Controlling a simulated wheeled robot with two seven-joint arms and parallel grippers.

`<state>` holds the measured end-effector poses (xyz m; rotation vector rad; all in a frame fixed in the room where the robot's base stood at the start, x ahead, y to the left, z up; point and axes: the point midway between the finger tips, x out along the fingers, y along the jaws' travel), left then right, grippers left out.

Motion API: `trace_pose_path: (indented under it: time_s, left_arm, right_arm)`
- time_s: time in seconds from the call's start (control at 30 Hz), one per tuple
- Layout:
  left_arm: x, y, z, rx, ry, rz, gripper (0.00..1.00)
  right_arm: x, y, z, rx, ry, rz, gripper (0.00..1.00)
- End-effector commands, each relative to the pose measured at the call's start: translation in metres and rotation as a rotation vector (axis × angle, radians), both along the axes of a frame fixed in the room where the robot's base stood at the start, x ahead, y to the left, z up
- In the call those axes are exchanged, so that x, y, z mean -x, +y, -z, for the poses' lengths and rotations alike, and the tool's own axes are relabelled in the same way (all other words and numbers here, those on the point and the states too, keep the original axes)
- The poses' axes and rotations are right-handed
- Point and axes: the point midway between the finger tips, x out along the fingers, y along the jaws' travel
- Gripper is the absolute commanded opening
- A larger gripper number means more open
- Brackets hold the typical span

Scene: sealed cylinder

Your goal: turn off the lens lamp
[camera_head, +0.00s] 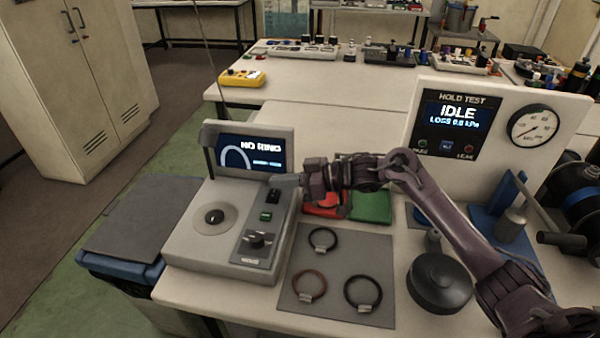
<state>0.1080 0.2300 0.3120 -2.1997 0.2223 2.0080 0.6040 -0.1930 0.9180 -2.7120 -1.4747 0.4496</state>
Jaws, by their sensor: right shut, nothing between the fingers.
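A grey bench instrument (190,258) stands at the table's front left, with a lit screen (248,152) at its back. Its top has a round plate with a dark centre (214,216). Its dark control strip carries a black switch (273,196), a small green-lit button (266,216) and a black knob (257,240). I cannot tell which part is labelled as the lens lamp. My right gripper (278,181) is shut and empty, its tips just above and behind the black switch; I cannot tell whether they touch. My left gripper is out of view.
A grey mat (336,238) with three rings lies right of the instrument. Red (324,208) and green (371,206) trays sit behind it, partly under my arm. A black round lid-like part (440,284) and the hold test panel (462,122), reading IDLE, stand at right.

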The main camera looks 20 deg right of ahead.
Motion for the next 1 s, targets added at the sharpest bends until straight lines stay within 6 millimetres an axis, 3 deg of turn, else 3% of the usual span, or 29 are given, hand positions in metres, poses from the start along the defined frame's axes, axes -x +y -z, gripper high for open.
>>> trace_pose_path:
  time_s: [0.1,0.23,0.6,0.77,1.0]
  left_arm:
    - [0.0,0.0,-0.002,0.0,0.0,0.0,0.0]
    - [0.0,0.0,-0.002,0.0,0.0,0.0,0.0]
    - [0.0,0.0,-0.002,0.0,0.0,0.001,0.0]
    - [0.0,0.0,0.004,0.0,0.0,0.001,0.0]
    - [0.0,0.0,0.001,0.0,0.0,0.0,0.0]
  right_arm:
    - [0.003,0.001,0.017,-0.001,0.004,0.001,0.0]
    - [0.004,0.001,0.026,0.0,0.004,0.0,0.0]
    - [0.005,0.001,0.029,0.001,0.001,0.0,0.0]
    - [0.008,0.003,0.04,0.059,-0.083,-0.001,0.0]
    - [0.008,0.003,0.037,0.065,-0.092,0.0,0.0]
